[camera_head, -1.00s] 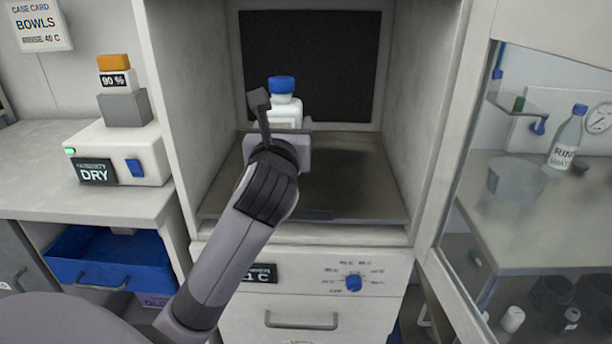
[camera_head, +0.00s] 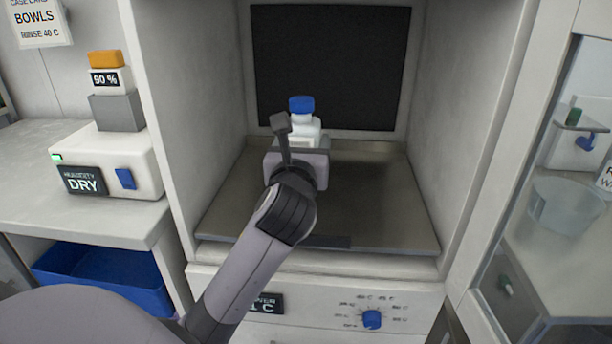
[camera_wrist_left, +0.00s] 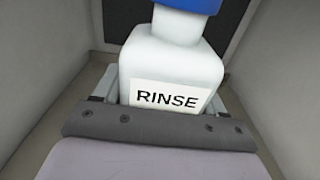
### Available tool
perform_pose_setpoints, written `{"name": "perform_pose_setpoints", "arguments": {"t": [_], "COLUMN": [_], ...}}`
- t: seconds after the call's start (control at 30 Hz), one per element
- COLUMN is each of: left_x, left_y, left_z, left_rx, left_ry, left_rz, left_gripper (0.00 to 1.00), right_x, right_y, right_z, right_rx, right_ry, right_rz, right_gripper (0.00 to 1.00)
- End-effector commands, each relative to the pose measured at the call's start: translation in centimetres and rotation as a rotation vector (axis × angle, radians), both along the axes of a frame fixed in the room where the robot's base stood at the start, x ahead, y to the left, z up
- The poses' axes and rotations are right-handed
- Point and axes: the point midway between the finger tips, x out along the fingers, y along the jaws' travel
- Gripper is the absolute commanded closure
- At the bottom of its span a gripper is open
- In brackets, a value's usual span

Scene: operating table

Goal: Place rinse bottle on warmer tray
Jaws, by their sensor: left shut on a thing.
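The rinse bottle (camera_head: 304,128) is white with a blue cap and stands upright inside the warmer opening. In the left wrist view the bottle (camera_wrist_left: 172,65) shows its RINSE label. My left gripper (camera_head: 298,150) is shut on the bottle, with its fingers either side of the lower body. The warmer tray (camera_head: 385,205) is a flat grey-brown plate across the warmer floor. The bottle is over the tray's back left part. Its base is hidden behind my gripper, so I cannot tell whether it touches the tray. My right gripper is out of view.
The warmer's side walls (camera_head: 455,130) and dark back panel (camera_head: 335,70) enclose the tray. The tray's right half is bare. A dial (camera_head: 371,319) sits below. A DRY humidity box (camera_head: 110,163) stands on the left counter; a glass-fronted cabinet is at right.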

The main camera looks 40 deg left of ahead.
Motion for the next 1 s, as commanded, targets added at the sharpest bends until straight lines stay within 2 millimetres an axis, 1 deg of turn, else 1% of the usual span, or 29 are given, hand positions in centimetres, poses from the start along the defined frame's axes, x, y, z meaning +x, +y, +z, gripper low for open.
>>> {"name": "perform_pose_setpoints", "arguments": {"t": [0.17,0.3,0.4,0.77,0.8,0.87,0.9,1.0], "left_x": [0.0,0.0,0.0,0.0,0.0,0.0,0.0,0.0], "left_y": [0.0,0.0,0.0,0.0,0.0,0.0,0.0,0.0], "left_z": [-1.2,-3.2,-4.4,-4.5,-4.8,-4.7,-4.7,-4.7], "left_rx": [0.0,0.001,0.0,0.004,0.002,0.001,0.001,0.001], "left_ry": [-0.006,-0.002,-0.004,-0.006,-0.001,-0.002,-0.002,-0.002], "left_rz": [-0.001,0.0,-0.001,-0.001,-0.001,-0.001,-0.001,-0.001], "left_gripper": [0.85,0.85,0.85,0.85,0.26,0.07,0.04,0.04], "right_x": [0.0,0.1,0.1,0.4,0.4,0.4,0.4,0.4], "right_y": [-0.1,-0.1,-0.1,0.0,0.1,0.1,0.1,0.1], "right_z": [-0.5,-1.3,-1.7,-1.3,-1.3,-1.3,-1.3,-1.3], "right_rx": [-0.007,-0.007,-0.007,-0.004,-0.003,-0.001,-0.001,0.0], "right_ry": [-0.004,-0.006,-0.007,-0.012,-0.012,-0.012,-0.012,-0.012], "right_rz": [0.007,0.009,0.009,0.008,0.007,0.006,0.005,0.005], "right_gripper": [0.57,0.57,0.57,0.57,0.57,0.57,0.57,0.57]}}
